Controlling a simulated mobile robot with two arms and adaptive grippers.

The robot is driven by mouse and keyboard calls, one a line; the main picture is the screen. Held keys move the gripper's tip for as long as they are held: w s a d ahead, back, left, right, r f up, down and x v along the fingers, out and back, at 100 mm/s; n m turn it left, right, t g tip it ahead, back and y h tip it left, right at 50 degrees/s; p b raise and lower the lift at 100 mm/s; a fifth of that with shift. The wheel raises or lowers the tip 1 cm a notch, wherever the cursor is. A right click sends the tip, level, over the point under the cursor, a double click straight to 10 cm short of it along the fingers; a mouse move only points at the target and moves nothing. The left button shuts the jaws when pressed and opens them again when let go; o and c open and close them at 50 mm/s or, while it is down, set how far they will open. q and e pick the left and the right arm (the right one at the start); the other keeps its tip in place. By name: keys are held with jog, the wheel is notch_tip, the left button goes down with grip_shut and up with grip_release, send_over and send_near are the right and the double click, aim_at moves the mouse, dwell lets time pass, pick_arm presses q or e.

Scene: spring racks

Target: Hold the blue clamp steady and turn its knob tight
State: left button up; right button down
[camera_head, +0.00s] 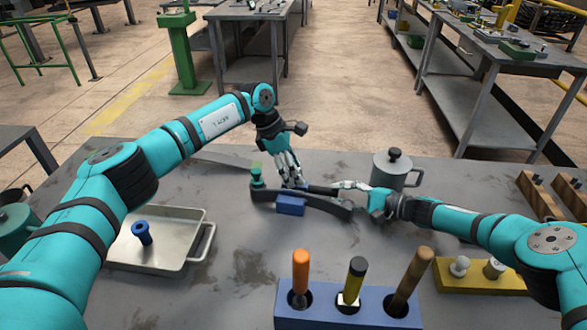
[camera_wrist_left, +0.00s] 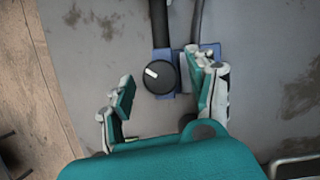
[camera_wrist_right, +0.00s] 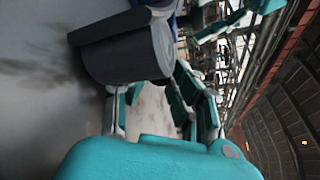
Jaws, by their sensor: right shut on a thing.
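The blue clamp (camera_head: 290,205) sits at the middle of the curved dark spring strip (camera_head: 325,205) on the grey table. Its round black knob (camera_wrist_left: 159,76) with a white mark faces the left wrist camera, beside the clamp's blue body (camera_wrist_left: 185,68). My left gripper (camera_head: 292,184) comes down over the clamp from behind. Its fingers (camera_wrist_left: 165,98) are open, spread to either side of the knob, not closed on it. My right gripper (camera_head: 350,187) is shut on the clamp's black handle (camera_head: 322,190), to the right of the clamp. The right wrist view shows a dark, blurred piece close up.
A lidded grey pot (camera_head: 396,172) stands just behind my right gripper. A metal tray (camera_head: 170,261) with a blue bolt-like piece is at left. A blue holder (camera_head: 345,315) with several handled tools is in front. A green-topped piece (camera_head: 257,175) stands at the strip's left end.

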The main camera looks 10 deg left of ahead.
pick_arm(q)
jog(key=shift+r, duration=0.15)
jog(key=w+v, duration=0.1)
jog(key=v, duration=1)
jog(key=shift+s+r, duration=0.3)
jog(key=shift+s, duration=0.2)
jog(key=shift+a, duration=0.15)
pick_arm(e)
jog(key=c, duration=1)
grip_release()
jog(key=shift+c, duration=0.2)
